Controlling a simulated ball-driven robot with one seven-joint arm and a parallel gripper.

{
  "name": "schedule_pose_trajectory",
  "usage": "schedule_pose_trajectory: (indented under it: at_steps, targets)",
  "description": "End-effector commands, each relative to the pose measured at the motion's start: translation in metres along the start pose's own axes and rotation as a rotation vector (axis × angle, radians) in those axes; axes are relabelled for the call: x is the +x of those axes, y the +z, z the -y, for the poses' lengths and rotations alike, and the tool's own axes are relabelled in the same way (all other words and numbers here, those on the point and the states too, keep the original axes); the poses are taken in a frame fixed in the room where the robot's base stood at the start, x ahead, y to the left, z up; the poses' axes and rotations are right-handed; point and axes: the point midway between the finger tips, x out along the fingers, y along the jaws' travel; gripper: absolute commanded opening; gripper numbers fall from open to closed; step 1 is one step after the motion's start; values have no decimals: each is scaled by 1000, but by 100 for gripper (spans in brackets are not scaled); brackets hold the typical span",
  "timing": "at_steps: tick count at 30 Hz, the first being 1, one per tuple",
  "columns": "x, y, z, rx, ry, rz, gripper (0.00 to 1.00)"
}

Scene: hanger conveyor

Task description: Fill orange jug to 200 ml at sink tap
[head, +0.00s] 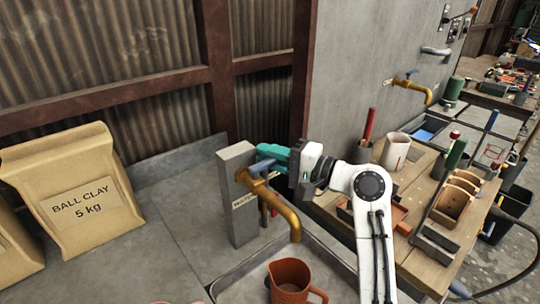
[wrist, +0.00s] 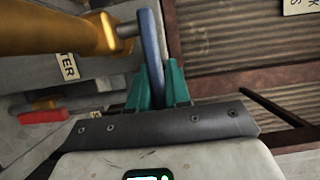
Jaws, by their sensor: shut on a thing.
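The orange jug (head: 289,279) stands upright in the sink (head: 240,288), below the spout of the brass tap (head: 284,213). No stream of water shows at the spout, and the water level in the jug cannot be made out. The tap is mounted on a grey post (head: 236,190) with a label reading "WATER". My gripper (head: 262,158) is at the top of this post. In the wrist view, its teal fingers (wrist: 157,88) are shut on the blue tap handle (wrist: 151,55), beside the brass tap body (wrist: 60,35).
Paper bags marked "BALL CLAY 5 kg" (head: 75,190) stand on the grey counter (head: 175,215) at left. A wooden bench (head: 430,225) with a white mug (head: 396,150) and tools is at right. Another brass tap (head: 412,86) is on the wall behind.

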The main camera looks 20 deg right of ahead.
Motion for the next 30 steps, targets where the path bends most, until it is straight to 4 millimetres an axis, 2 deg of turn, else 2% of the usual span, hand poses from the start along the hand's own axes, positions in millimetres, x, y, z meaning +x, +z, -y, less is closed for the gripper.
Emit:
schedule_pose_trajectory:
  at_steps: [16,30]
  targets:
    - [-15,5,0,6,9,-306,0]
    - [-18,5,-3,1,5,-344,0]
